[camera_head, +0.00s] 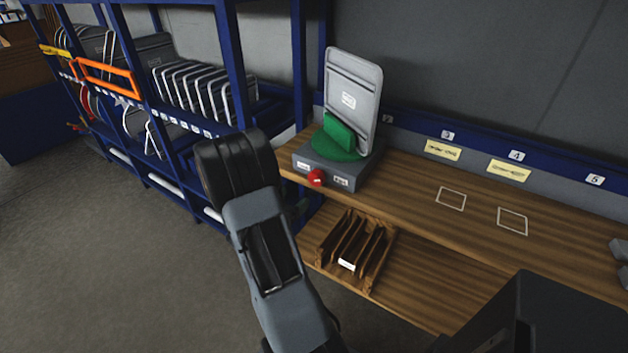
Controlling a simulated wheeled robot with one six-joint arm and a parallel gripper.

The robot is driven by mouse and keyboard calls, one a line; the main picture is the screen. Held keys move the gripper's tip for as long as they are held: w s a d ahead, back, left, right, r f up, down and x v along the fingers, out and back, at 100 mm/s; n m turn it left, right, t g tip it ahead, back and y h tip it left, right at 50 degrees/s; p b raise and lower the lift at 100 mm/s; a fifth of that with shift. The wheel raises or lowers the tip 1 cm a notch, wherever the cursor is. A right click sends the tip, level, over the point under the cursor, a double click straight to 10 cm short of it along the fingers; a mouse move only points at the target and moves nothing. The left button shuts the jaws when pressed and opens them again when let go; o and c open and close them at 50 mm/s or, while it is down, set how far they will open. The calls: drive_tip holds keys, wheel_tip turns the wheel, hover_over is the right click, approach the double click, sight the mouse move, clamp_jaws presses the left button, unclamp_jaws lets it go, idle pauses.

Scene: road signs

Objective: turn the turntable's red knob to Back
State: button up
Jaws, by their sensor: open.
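The turntable (328,172) is a dark grey box at the left end of the wooden bench, with a green disc (334,148) on top. Its red knob (316,178) is on the front face between two small white labels, too small to read; I cannot tell which one it points to. A grey sign plate (352,92) with a white sticker stands upright in a green holder (339,131) on the disc. My gripper is not in view; only my arm's grey link and black joint show, left of the turntable.
A blue rack (236,70) with several sign plates stands at the left. The bench (410,185) has two outlined squares and yellow labels behind them. A wooden slotted holder (352,250) is on the shelf below. Bare floor lies at the left.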

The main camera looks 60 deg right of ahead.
sight(314, 180)
drive_tip(key=d, duration=0.7)
drive_tip(key=s+d+p, duration=0.1)
drive_tip(key=d, duration=0.2)
drive_tip(key=shift+d, duration=0.4)
drive_tip(key=c, duration=0.9)
drive_tip(key=shift+f, duration=0.1)
drive_tip(key=shift+b, duration=0.35)
drive_tip(key=shift+f+m+b, duration=0.15)
drive_tip(key=shift+m+b, duration=0.85)
drive_tip(key=shift+b, duration=0.15)
drive_tip(key=m+b, duration=0.2)
drive_tip(key=b, duration=0.1)
drive_tip(key=shift+m+b, duration=0.55)
drive_tip(key=shift+m, duration=0.25)
drive_tip(key=shift+r+m+y, duration=0.25)
drive_tip(key=shift+m+y, duration=0.05)
